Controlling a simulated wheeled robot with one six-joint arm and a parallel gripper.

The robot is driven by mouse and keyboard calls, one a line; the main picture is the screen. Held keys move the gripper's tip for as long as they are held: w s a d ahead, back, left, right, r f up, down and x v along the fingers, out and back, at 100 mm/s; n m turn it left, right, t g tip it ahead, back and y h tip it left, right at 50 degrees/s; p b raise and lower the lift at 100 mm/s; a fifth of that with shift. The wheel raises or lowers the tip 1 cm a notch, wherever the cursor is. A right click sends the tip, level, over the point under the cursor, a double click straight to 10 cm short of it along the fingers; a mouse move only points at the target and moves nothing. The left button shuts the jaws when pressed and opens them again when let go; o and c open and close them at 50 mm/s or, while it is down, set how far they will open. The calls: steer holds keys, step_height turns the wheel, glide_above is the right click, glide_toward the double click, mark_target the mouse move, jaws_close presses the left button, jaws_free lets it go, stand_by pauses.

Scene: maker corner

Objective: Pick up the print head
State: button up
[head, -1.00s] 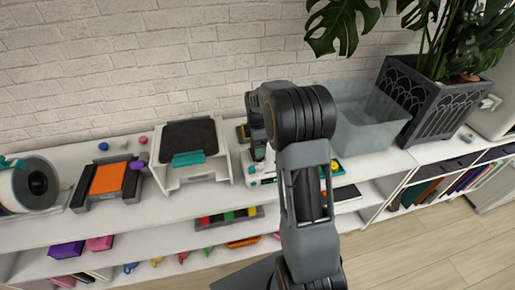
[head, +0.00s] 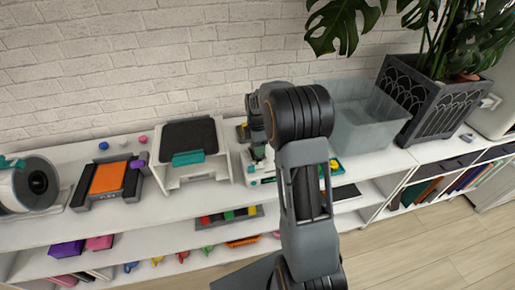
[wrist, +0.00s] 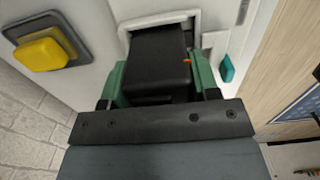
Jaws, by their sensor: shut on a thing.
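The print head, a black block (wrist: 157,58), sits between the green fingers of my gripper (wrist: 160,80) in the wrist view. The fingers are shut on its two sides. A small orange mark shows on its right edge. Its far end is at a pale frame-like opening in a white body; I cannot tell whether it touches it. In the head view my arm hides the print head and the fingertips. My wrist stands over the white and teal machine (head: 262,180) on the shelf top.
A yellow button on a grey plate (wrist: 42,52) and a teal piece (wrist: 227,69) are near the gripper. A clear bin (head: 365,125) and a planter (head: 435,110) stand to the right. A white stand with a black top (head: 188,135) is at the left.

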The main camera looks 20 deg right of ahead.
steer(key=shift+r, duration=0.45)
step_height(320, 180, up, 2)
steer(key=shift+r, duration=0.1)
steer(key=s+a+r+b, duration=0.2)
steer(key=s+a+r, duration=0.1)
steer(key=s+r, duration=0.7)
steer(key=s, duration=0.3)
steer(key=shift+s, duration=0.35)
